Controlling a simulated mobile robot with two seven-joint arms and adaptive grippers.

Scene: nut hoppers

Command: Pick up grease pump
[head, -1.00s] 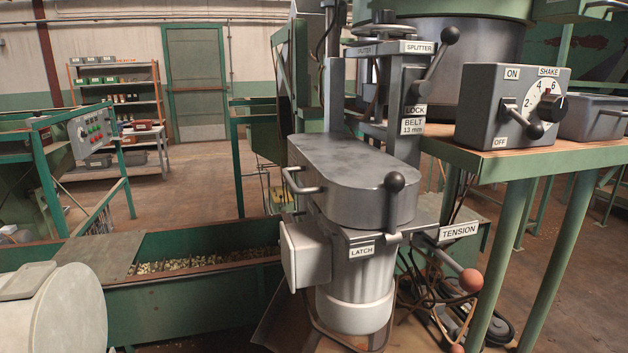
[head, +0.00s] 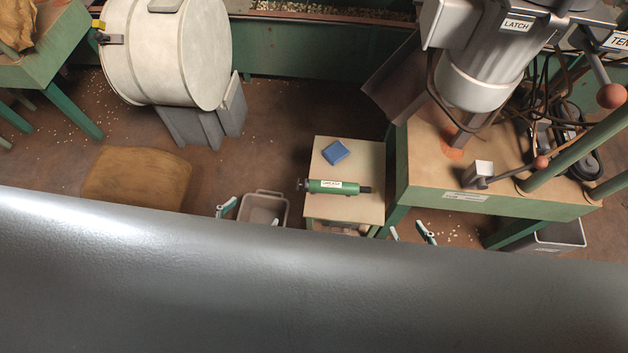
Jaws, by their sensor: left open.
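The grease pump (head: 338,187) is a green cylinder with a white GREASE label, a dark end on the right and a metal fitting on the left. It lies sideways across a small wooden-topped stand (head: 370,157), near the stand's front. My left gripper (head: 250,215) is left of the stand, with two teal fingertips apart and nothing between them, over a grey bin. My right gripper (head: 410,232) is right of the stand, its teal fingertips apart and empty. Neither touches the pump. The rest of both grippers is hidden, as the bottom of the view is blocked.
A green-framed bench (head: 420,170) with a motor above is close on the right. A brown sack-like item (head: 137,177) and a pale drum (head: 165,55) are at left.

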